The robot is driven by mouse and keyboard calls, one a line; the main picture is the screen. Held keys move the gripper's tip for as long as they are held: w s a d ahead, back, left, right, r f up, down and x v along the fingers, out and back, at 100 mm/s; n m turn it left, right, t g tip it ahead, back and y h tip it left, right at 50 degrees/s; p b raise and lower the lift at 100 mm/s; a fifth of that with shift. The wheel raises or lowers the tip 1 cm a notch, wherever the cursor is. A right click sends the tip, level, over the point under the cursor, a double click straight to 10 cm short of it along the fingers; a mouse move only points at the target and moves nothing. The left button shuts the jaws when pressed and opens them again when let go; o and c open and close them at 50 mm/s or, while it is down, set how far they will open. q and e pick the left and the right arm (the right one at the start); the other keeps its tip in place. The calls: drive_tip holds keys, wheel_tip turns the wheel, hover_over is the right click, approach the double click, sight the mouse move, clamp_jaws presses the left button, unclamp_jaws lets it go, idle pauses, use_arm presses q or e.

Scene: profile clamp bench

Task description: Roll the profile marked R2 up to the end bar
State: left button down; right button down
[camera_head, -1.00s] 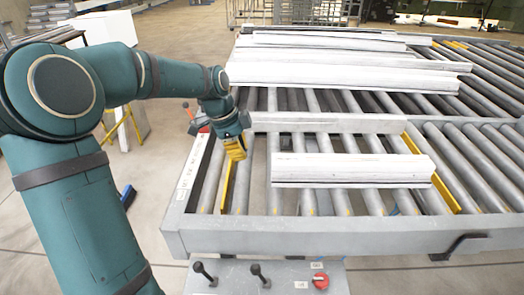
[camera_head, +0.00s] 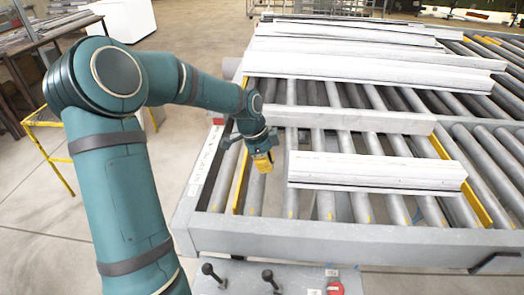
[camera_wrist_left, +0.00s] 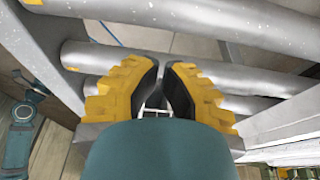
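A pale grey profile (camera_head: 375,170) lies across the rollers of the front bay in the head view. No R2 mark is readable on it. Its right end reaches a yellow bar (camera_head: 470,193); another yellow bar (camera_head: 242,183) stands left of it. I cannot tell which bar is the end bar. My left gripper (camera_head: 263,162) is just left of the profile's left end, over the rollers, apart from it. In the left wrist view its yellow-backed fingers (camera_wrist_left: 162,75) are together with nothing between them. A pale edge, perhaps the profile's end, shows at lower right there. My right gripper is not seen.
Several long pale profiles (camera_head: 375,67) lie on the rear rollers behind a grey crossbeam (camera_head: 350,120). Bare rollers (camera_head: 330,205) show in front of the profile.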

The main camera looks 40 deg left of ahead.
use_arm(q)
drive_tip(key=shift+w+d, duration=0.55)
drive_tip(key=shift+d, duration=0.3)
drive_tip(key=shift+w+d, duration=0.5)
drive_tip(key=shift+d, duration=0.35)
